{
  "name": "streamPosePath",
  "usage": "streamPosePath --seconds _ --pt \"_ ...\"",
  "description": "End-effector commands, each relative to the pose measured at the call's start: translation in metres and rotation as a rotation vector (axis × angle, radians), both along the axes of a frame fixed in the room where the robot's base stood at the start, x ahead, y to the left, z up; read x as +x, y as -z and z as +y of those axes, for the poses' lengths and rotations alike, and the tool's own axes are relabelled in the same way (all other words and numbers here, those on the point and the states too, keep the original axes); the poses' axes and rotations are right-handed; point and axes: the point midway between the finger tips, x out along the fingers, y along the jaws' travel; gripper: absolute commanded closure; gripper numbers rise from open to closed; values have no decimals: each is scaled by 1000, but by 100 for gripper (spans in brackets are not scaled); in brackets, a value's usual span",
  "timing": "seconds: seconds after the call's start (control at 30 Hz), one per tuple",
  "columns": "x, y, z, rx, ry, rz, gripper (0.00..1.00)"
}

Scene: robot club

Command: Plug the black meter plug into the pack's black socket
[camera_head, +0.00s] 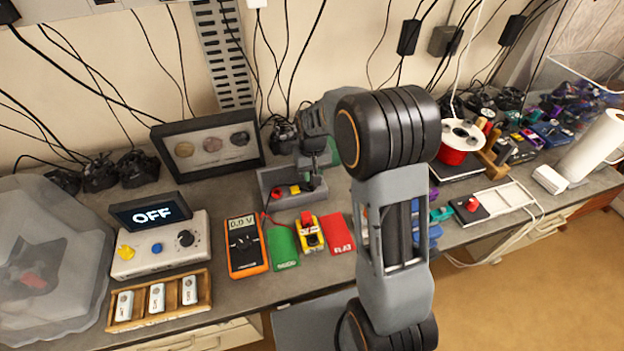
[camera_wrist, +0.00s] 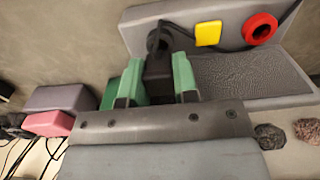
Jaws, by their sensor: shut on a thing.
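My gripper (camera_wrist: 157,82) is shut on the black plug (camera_wrist: 158,78), a dark block between its green fingertips in the wrist view. In the head view the gripper (camera_head: 314,175) points down at the right end of a grey holder (camera_head: 283,202). A black round part shows just beyond the plug, against the holder; I cannot tell whether the plug still sits in it. The orange meter (camera_head: 244,246) reads 0.0 V. The yellow pack (camera_head: 311,238) stands in front of the holder; its black socket is too small to make out.
The holder carries a red round part (camera_wrist: 260,28) and a yellow patch (camera_wrist: 208,33). A green card (camera_head: 283,248) and a red FLAT card (camera_head: 338,233) flank the pack. The box reading OFF (camera_head: 158,246) and a wooden tray (camera_head: 126,321) stand left.

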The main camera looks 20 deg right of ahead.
Motion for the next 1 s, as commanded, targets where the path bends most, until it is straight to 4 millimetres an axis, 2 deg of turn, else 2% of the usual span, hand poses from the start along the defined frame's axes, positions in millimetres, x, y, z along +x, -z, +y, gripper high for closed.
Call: streamPosePath --seconds 0.7,1.0 --pt "0 -32 0 0 0 0 95" --pt "0 -35 0 0 0 0 95"
